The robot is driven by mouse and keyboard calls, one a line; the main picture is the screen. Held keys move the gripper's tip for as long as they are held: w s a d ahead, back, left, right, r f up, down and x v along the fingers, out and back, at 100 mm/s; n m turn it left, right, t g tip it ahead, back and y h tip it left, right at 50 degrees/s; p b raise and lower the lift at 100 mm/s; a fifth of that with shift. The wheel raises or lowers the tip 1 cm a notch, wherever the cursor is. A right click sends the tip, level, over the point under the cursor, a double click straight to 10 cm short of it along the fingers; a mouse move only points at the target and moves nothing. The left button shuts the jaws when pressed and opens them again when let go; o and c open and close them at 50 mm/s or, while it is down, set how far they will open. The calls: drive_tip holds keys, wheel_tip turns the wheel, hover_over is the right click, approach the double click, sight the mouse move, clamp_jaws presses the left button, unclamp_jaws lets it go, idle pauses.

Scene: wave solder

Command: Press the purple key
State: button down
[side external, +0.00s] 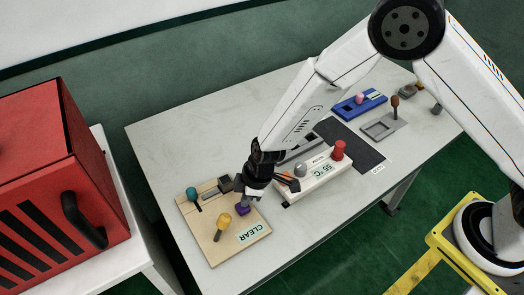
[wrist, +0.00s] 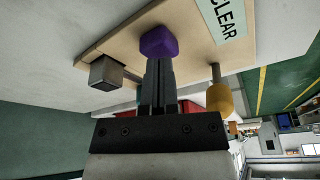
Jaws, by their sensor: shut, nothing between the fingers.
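The purple key (wrist: 159,42) is a small rounded block on the wooden board (side external: 215,247) at the left end of the table. In the side view the purple key (side external: 243,210) shows just below my gripper's tips. My gripper (wrist: 158,72) is shut and empty, its fingertips pointing at the purple key and overlapping its near edge in the wrist view. In the side view my gripper (side external: 243,201) is right over the key. I cannot tell whether the tips touch it.
On the board are a yellow knob (side external: 225,220), a teal-knobbed lever (side external: 191,193), a dark grey block (side external: 225,183) and a CLEAR label (side external: 250,233). A white box with a red knob (side external: 338,149) stands to the right. A red machine (side external: 50,180) is at far left.

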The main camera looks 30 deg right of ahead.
drive_tip(key=shift+f, duration=0.7)
drive_tip(key=shift+r, duration=0.1)
idle(0.5)
drive_tip(key=shift+r, duration=2.95)
drive_tip(key=shift+r, duration=0.1)
wheel_tip(320, 180, up, 7)
hover_over(256, 209)
drive_tip(key=shift+r, duration=0.15)
drive_tip(key=s+d+r+m+h, duration=0.1)
drive_tip(key=s+d+m, duration=0.2)
drive_tip(key=d, duration=0.5)
drive_tip(key=s+d+r+m+h, duration=0.1)
drive_tip(key=s+d+r+m, duration=0.1)
drive_tip(key=s+d+m, duration=0.2)
drive_tip(key=s+d+r+m+t+h, duration=0.1)
drive_tip(key=s+d+m, duration=0.3)
drive_tip(key=d, duration=0.7)
drive_tip(key=shift+s+d+r+m, duration=0.2)
drive_tip(key=shift+d+m, duration=0.15)
drive_tip(key=shift+m, duration=0.35)
